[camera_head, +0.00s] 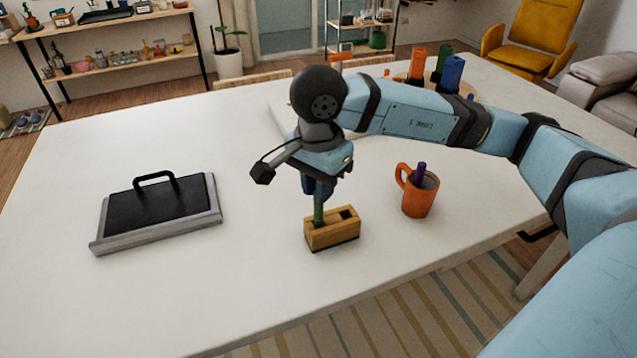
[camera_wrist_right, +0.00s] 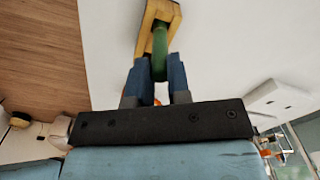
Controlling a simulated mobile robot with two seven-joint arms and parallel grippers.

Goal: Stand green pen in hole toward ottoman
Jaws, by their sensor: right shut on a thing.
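The green pen (camera_head: 319,213) is upright in my right gripper (camera_head: 318,187), which is shut on its upper part. A small wooden block (camera_head: 335,236) stands on the white table under the gripper. The pen's lower end meets the left part of the block's top, covering the hole there; I cannot tell how deep it goes. The block's right hole is dark and empty. In the right wrist view, the green pen (camera_wrist_right: 160,48) sits between the blue fingers and overlaps the wooden block (camera_wrist_right: 149,14). My left gripper is not in view.
An orange mug (camera_head: 416,197) with a purple pen (camera_head: 420,172) stands right of the block. Coloured cylinders (camera_head: 452,74) stand at the back right. The front table is clear.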

